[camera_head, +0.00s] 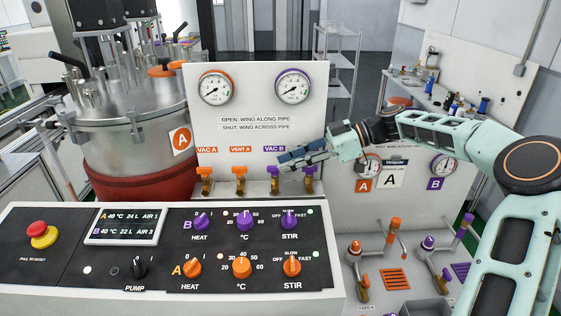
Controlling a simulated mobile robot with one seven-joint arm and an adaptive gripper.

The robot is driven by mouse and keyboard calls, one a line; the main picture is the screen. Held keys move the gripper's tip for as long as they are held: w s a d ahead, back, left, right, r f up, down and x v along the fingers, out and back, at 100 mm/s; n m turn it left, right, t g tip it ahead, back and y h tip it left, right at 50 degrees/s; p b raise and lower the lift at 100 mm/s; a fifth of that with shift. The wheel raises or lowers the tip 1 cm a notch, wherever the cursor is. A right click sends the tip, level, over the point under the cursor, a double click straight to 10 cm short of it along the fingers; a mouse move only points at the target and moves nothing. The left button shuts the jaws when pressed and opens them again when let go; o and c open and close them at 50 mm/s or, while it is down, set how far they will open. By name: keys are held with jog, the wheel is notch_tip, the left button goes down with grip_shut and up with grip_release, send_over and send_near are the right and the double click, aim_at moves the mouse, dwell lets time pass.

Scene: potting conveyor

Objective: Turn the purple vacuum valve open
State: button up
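The purple vacuum valve (274,181) is the third of the row on the pale panel, under the label "VAC B" (274,149). It has a purple wing handle on a brass body. The wing is too small to tell whether it lies along or across the pipe. My gripper (283,160) reaches in from the right, with its dark blue fingers pointing left. In the picture its fingertips are just above and right of the purple vacuum valve, apparently apart from it. Nothing shows between the fingers, and their spacing is unclear.
Two orange valves (205,180) (239,181) stand left of it, and another purple valve (308,181) right, its label hidden by my gripper. Gauges (293,85) sit above. A black control panel (165,250) with knobs lies in front. A steel vessel (130,125) stands left.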

aim_at(275, 170)
jog(key=shift+x, duration=1.25)
grip_shut()
